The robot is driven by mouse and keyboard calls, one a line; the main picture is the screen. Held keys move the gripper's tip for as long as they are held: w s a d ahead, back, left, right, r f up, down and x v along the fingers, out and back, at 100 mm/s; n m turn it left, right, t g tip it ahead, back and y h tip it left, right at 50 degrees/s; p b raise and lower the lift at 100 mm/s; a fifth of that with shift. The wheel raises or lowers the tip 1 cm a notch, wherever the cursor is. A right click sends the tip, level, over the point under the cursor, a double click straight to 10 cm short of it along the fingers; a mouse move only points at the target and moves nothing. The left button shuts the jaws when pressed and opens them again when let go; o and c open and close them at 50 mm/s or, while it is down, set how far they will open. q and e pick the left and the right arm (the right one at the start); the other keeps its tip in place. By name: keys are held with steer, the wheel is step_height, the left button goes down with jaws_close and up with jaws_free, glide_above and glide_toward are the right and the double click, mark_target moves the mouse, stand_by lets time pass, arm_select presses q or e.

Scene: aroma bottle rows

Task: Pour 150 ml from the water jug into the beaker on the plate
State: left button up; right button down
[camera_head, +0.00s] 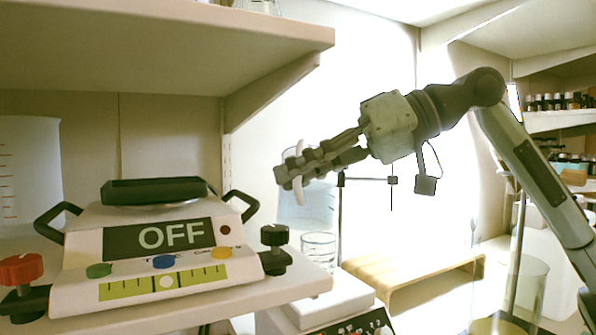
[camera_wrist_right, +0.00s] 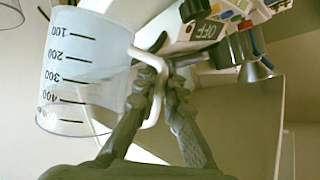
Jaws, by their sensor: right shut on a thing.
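My right gripper (camera_head: 291,176) is shut on the white handle (camera_wrist_right: 155,75) of the water jug (camera_head: 300,212). The jug is translucent and bluish in the head view and hangs in the air below the fingers. In the right wrist view the jug (camera_wrist_right: 78,75) shows dark marks from 100 to 500; its water level is hard to tell. The small clear beaker (camera_head: 318,250) stands on the white plate (camera_head: 338,298), just below and right of the jug. No stream of water shows, and I cannot tell what the beaker holds. My left gripper is out of view.
A white device reading OFF (camera_head: 165,250), with knobs and black side handles, fills the lower left. A shelf (camera_head: 150,45) overhangs it. A thin stand (camera_head: 341,220) rises behind the beaker. A low wooden bench (camera_head: 410,275) lies to the right.

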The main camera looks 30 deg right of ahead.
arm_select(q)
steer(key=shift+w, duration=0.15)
arm_select(e)
steer(key=shift+w+d+r, duration=0.1)
steer(key=shift+d+r, duration=0.05)
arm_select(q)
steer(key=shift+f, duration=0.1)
arm_select(e)
steer(key=shift+w+d, duration=0.1)
arm_select(q)
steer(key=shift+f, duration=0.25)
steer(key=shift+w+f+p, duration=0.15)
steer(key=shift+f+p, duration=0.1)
steer(key=shift+p, duration=0.1)
arm_select(e)
steer(key=shift+w+d+r+m, duration=0.15)
steer(key=shift+w+d+m, duration=0.15)
steer(key=shift+m, duration=0.1)
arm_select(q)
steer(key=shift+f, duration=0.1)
arm_select(e)
steer(key=shift+w+r+g+y, duration=0.1)
steer(key=shift+g+y, duration=0.2)
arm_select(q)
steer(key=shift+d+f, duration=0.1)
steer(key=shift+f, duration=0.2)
arm_select(e)
steer(key=shift+d, duration=0.1)
steer(key=shift+m, duration=0.3)
